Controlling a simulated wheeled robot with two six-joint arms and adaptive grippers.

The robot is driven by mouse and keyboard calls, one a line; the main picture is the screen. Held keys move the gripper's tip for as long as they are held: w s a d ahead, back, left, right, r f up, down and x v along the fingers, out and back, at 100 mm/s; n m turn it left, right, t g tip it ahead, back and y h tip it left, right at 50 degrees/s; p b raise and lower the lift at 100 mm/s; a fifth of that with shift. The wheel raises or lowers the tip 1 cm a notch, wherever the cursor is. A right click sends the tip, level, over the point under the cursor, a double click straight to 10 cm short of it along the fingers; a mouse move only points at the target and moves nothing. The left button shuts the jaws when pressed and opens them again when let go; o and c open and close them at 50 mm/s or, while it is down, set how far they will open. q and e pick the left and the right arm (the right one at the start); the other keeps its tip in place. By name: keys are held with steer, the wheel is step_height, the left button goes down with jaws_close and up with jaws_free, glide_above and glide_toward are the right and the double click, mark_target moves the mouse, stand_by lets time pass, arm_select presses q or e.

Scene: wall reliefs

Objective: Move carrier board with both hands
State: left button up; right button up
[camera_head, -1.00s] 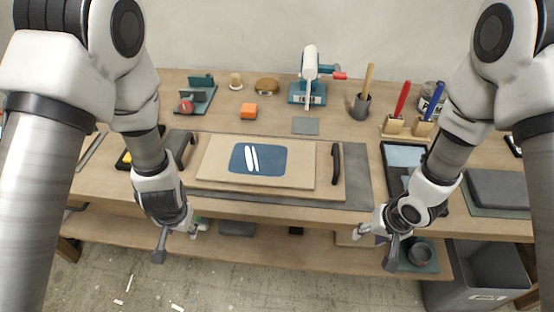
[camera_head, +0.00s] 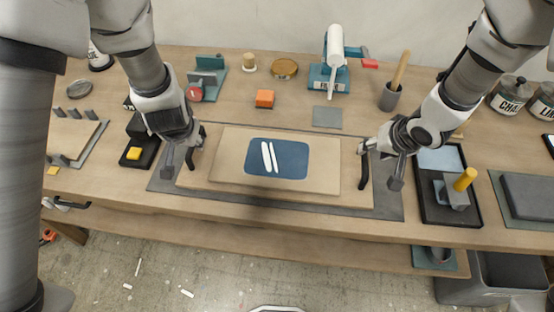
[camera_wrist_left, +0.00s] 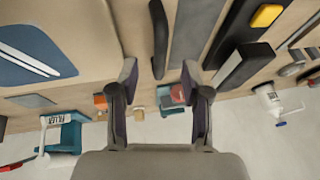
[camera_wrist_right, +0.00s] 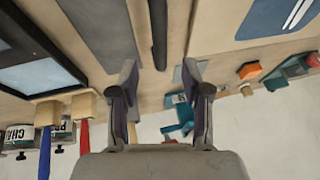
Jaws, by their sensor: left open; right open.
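The carrier board (camera_head: 352,190) is a pale wooden board lying on a dark grey mat (camera_head: 392,208) on the bench. A thinner wooden panel (camera_head: 325,170) with a blue patch (camera_head: 292,158) and two white slivers lies on it. A black handle stands at each end, the right one (camera_head: 363,170) in clear view. My left gripper (camera_head: 181,156) is over the left end, open, with the left handle (camera_wrist_left: 159,35) between the lines of its fingers. My right gripper (camera_head: 380,166) is open at the right end, the right handle (camera_wrist_right: 158,35) between its finger lines. Neither grips.
A black tray (camera_head: 428,210) with a grey block and yellow knob stands right of the mat. A black tray with a yellow piece (camera_head: 134,153) is at the left.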

mark_target(365, 155)
arm_select(q)
steer(key=x, duration=0.3)
steer(key=w+x, duration=0.1)
steer(key=x, duration=0.1)
steer(key=shift+w+f, duration=0.1)
steer(key=shift+f, duration=0.1)
arm_select(e)
steer(key=x, duration=0.5)
steer(key=shift+w+f, duration=0.2)
steer(key=shift+w, duration=0.35)
arm_select(q)
steer(key=shift+a+f, duration=0.1)
steer(key=shift+f, duration=0.3)
arm_select(e)
steer(key=shift+s+a+f, duration=0.1)
steer(key=shift+f, duration=0.3)
arm_select(q)
steer(key=shift+w+f, duration=0.1)
steer(key=shift+f, duration=0.05)
arm_select(e)
steer(key=shift+f, duration=0.15)
steer(key=shift+w, duration=0.25)
arm_select(q)
steer(key=c, duration=0.9)
arm_select(e)
steer(key=c, duration=0.9)
steer(key=shift+s, duration=0.1)
jaws_close()
